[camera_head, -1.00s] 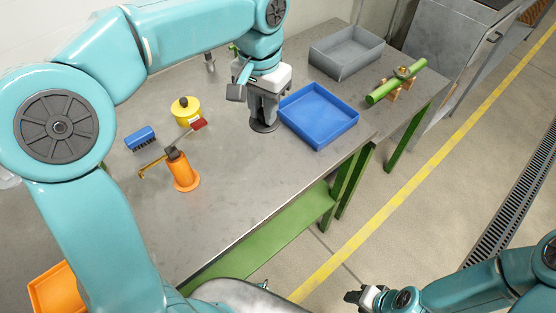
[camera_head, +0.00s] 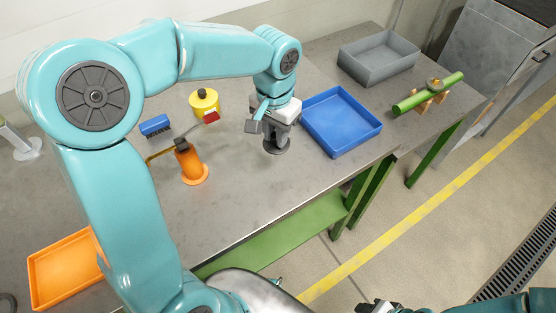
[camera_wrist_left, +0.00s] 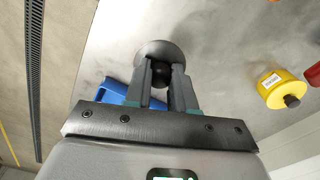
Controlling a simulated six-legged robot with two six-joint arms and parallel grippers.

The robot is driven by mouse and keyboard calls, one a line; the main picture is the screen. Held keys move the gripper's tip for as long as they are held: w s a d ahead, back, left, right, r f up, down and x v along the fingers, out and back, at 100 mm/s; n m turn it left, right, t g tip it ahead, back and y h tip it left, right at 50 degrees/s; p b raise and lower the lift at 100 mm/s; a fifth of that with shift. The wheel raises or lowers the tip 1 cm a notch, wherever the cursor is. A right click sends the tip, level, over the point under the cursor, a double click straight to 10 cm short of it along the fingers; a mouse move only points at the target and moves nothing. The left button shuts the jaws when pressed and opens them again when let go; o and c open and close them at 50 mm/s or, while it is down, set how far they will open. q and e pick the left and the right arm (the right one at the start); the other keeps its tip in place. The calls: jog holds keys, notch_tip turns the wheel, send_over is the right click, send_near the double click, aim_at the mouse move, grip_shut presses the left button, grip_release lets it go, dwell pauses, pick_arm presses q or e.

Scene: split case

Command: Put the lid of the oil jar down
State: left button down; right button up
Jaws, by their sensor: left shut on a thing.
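My left gripper (camera_head: 272,137) is shut on the black knob of a round grey lid (camera_head: 277,149). In the left wrist view the lid (camera_wrist_left: 152,50) is a flat disc just beyond the fingertips (camera_wrist_left: 163,80), its knob between them. The lid is low over the bare metal table, left of the blue tray; I cannot tell whether it touches the table. I cannot make out the oil jar for certain. My right gripper (camera_head: 378,306) is at the bottom edge, mostly cut off.
A blue tray (camera_head: 354,146), a grey bin (camera_head: 380,74) and a green bar on wooden supports (camera_head: 411,102) are to the right. A yellow container (camera_head: 204,104), blue brush (camera_head: 155,126) and orange holder (camera_head: 194,172) are to the left. An orange tray (camera_head: 45,303) is front left.

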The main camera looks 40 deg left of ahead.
pick_arm(q)
send_near(276, 169)
notch_tip(276, 169, down, 5)
jog(key=shift+w+f, duration=0.1)
jog(key=shift+f, duration=0.05)
jog(key=shift+w+f, duration=0.1)
jog(key=shift+f, duration=0.2)
jog(key=shift+f+b, duration=0.15)
jog(key=shift+b, duration=0.2)
jog(key=c, duration=0.9)
grip_release()
jog(key=shift+c, duration=0.2)
